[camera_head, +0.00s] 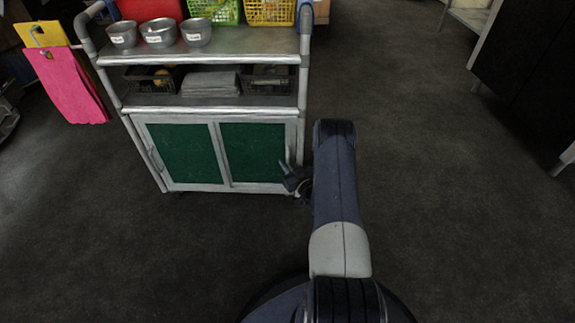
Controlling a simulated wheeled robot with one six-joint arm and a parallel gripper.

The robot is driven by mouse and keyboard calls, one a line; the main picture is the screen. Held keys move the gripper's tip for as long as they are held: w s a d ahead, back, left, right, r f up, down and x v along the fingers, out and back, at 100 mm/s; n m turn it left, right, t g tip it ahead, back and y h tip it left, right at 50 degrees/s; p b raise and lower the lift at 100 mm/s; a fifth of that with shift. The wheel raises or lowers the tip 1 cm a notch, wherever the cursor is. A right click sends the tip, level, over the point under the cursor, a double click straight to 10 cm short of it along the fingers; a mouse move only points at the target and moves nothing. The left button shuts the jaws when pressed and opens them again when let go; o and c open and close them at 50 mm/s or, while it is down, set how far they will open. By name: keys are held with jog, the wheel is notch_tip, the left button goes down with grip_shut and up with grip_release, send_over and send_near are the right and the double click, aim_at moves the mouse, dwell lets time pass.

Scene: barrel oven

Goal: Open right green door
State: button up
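The right green door (253,153) is the right panel in the lower part of a metal cart. It has a pale frame and looks closed. My gripper (285,165) is at the right edge of this door, around handle height. A handle is not clearly visible there, and the gripper covers part of the door's frame. The fingers are small and dark against the frame, so I cannot tell whether they are open or shut or touch anything. The left green door (183,153) beside it looks closed, with a curved handle (152,158) at its left edge.
The cart's top (240,44) holds metal bowls (159,33) and a yellow basket (270,12). Its shelf holds black baskets and a grey stack (210,83). Pink cloth (68,88) hangs at left. Dark furniture stands at right. The floor (130,260) before the cart is clear.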

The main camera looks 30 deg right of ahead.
jog(key=shift+c, duration=0.4)
grip_shut()
